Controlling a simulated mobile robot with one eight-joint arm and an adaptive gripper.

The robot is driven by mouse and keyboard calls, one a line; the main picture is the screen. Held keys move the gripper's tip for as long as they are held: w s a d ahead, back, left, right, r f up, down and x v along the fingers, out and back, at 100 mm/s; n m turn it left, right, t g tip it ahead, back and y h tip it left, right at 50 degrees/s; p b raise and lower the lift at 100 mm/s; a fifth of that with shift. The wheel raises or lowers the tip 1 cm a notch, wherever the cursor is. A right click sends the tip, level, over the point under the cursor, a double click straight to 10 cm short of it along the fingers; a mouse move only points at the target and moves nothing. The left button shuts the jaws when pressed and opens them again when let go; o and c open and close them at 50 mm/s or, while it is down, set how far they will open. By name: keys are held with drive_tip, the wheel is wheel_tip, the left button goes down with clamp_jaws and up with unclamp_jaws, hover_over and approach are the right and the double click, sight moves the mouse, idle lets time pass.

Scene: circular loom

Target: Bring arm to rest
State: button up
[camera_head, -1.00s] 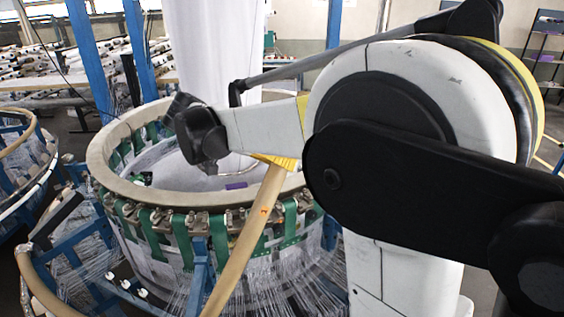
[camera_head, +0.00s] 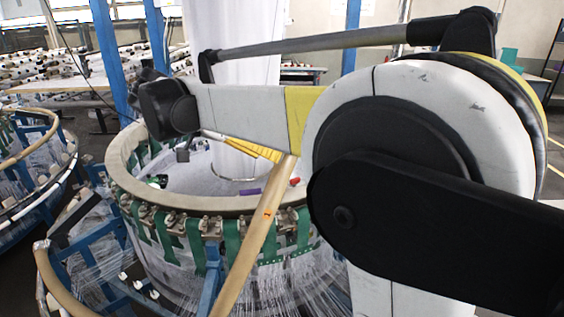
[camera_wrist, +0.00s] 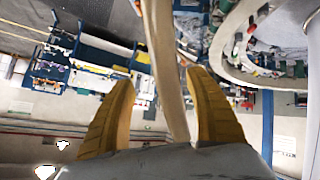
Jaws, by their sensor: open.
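My arm, white with black joints, reaches from the right side of the head view across to the left. Its forearm (camera_head: 240,118) is nearly level, and the dark wrist end (camera_head: 168,108) hangs above the back left of the loom ring. My gripper (camera_wrist: 158,78) shows in the wrist view as two ridged yellow fingers, well apart and open. Nothing is held between them. A pale curved rail (camera_wrist: 165,60) passes behind the gap between the fingers; I cannot tell how far off it is.
The circular loom's tan ring (camera_head: 125,178) with green straps stands under my forearm. A wooden bar (camera_head: 250,235) slants up in front of it. A blue post (camera_head: 104,60) rises behind.

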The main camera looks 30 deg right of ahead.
drive_tip(key=shift+v, duration=0.9)
drive_tip(key=s+f+n+t+y, duration=0.1)
drive_tip(key=s+f+n, duration=0.1)
drive_tip(key=s, duration=0.1)
drive_tip(key=s+f+n+t+y, duration=0.1)
drive_tip(key=s+f+n+y, duration=0.1)
drive_tip(key=f, duration=0.1)
drive_tip(key=s+f+n+t+y, duration=0.1)
drive_tip(key=s+f+n, duration=0.1)
drive_tip(key=s+n, duration=0.1)
drive_tip(key=shift+s+d+f, duration=0.1)
drive_tip(key=shift+s+f, duration=0.05)
drive_tip(key=shift+s, duration=0.15)
drive_tip(key=s+a+f+n+t+y, duration=0.5)
drive_tip(key=s+a+f+n+y, duration=0.1)
drive_tip(key=s+f+n, duration=0.3)
wheel_tip(320, 180, down, 25)
drive_tip(key=b, duration=2.3)
drive_tip(key=shift+w+a+m+t, duration=0.2)
drive_tip(key=shift+a+m+t, duration=0.1)
drive_tip(key=shift+a+m, duration=0.1)
